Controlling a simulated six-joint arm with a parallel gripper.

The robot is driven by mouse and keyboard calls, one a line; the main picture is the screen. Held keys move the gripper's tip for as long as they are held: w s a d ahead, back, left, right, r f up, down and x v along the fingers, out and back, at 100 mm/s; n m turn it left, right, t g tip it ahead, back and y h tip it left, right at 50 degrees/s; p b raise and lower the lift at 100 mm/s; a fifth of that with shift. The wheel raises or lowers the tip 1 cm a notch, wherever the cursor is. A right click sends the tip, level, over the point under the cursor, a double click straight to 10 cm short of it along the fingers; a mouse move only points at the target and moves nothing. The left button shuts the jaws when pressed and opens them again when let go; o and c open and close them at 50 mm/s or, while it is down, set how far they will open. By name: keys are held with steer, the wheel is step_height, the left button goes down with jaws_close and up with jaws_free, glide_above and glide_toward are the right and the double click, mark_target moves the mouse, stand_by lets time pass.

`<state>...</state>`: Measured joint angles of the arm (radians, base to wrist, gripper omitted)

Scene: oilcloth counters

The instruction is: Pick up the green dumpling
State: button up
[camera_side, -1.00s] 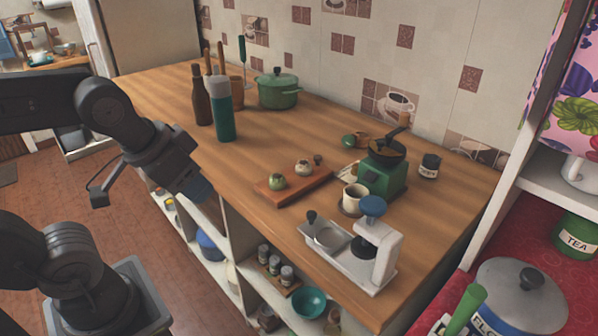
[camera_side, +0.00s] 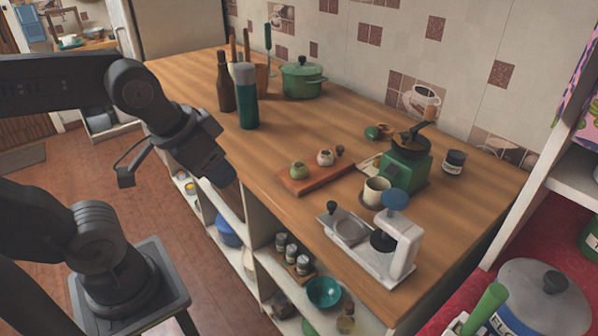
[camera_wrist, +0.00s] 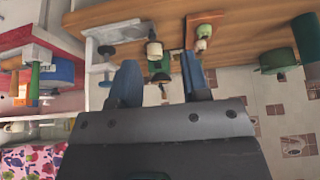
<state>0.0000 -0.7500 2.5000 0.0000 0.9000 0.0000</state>
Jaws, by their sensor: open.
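The green dumpling (camera_side: 299,170) is a small round green piece near the left end of a reddish-brown wooden board (camera_side: 312,182) on the counter. A paler, whitish dumpling (camera_side: 325,157) sits beside it. In the wrist view the green dumpling (camera_wrist: 203,31) shows small near the top, beyond my right finger. My gripper (camera_side: 222,178) is left of the board, by the counter's front edge, apart from both dumplings. In the wrist view my gripper (camera_wrist: 160,80) has its two blue fingers spread, with nothing held between them.
A green grinder (camera_side: 406,165), a cup (camera_side: 376,191) and a white press (camera_side: 398,245) stand right of the board. A dark bottle (camera_side: 225,82), a green-and-grey bottle (camera_side: 245,97) and a green pot (camera_side: 302,79) stand behind. Counter left of the board is clear.

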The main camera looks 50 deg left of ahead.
steer(key=shift+o, duration=0.3)
steer(key=o, duration=0.6)
steer(key=shift+r, duration=0.1)
steer(key=n+g, duration=0.6)
steer(key=n, duration=0.3)
glide_above(299, 165)
step_height(299, 165, down, 4)
steer(key=f, duration=0.8)
steer(key=shift+s+a+f, duration=0.1)
steer(key=shift+s+f, duration=0.05)
steer(key=shift+s, duration=0.05)
steer(key=shift+w+f, duration=0.1)
steer(key=shift+f, duration=2.5)
